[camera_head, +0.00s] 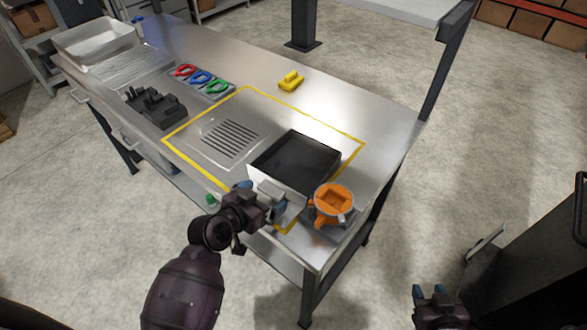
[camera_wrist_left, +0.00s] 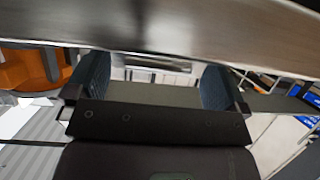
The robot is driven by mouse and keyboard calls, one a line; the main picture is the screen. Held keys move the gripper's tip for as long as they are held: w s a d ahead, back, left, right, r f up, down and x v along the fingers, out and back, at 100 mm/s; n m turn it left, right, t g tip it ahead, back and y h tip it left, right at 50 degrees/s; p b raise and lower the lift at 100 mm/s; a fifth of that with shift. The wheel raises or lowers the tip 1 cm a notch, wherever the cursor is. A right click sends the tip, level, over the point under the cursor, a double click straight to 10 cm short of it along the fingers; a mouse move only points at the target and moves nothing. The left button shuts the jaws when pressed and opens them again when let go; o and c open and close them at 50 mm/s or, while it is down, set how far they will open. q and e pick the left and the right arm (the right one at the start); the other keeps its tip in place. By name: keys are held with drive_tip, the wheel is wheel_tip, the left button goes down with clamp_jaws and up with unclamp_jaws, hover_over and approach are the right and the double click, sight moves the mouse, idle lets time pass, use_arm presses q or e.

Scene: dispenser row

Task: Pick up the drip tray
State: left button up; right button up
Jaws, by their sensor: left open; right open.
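The drip tray (camera_head: 296,160) is a rectangular open tray with a dark inside and a pale front wall. It sits on the steel bench, inside the yellow outline. My left gripper (camera_head: 262,194) is open and empty at the tray's near side, its blue-padded fingers close to the front wall. Whether it touches the wall I cannot tell. In the left wrist view, the gripper (camera_wrist_left: 152,84) is open below a large metal surface, which I cannot identify surely. My right gripper (camera_head: 433,291) is open at the bottom right, away from the bench.
An orange container (camera_head: 334,203) stands close to the tray's right, near the bench corner. A slotted plate (camera_head: 228,140) lies left of the tray. A yellow item (camera_head: 291,81), coloured rings (camera_head: 203,77) and a black fixture (camera_head: 155,106) are further back.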

use_arm(q)
drive_tip(key=shift+x, duration=0.9)
drive_tip(key=c, duration=1.4)
drive_tip(key=shift+r, duration=0.1)
drive_tip(key=shift+c, duration=0.8)
drive_tip(key=shift+r, duration=0.1)
